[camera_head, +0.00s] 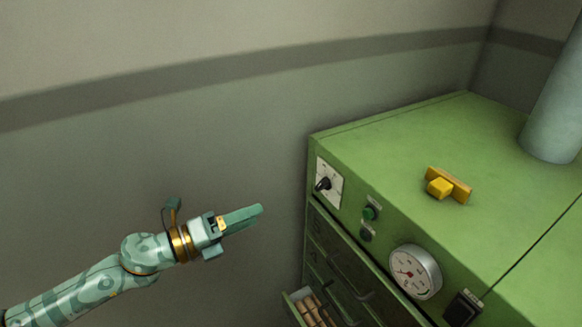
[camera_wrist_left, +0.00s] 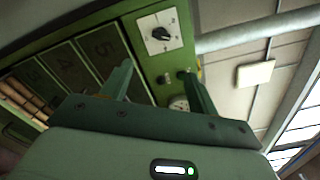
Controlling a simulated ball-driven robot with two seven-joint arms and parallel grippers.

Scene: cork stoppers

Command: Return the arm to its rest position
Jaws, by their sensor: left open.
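My left arm comes in from the lower left in the head view. Its gripper (camera_head: 243,217) is in the air in front of the wall, left of the green cabinet (camera_head: 420,150), apart from it. In the left wrist view the two fingers (camera_wrist_left: 158,88) stand apart with nothing between them, so the gripper is open and empty. An open drawer at the cabinet's lower left holds several cork stoppers (camera_head: 314,312), below and right of the gripper. My right gripper is not in view.
The cabinet front has a dial switch (camera_head: 328,184), a green button (camera_head: 370,212), a round gauge (camera_head: 415,271) and a black switch (camera_head: 461,308). A yellow block-shaped object (camera_head: 447,186) lies on top, near a grey pipe (camera_head: 553,115). The space left of the cabinet is free.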

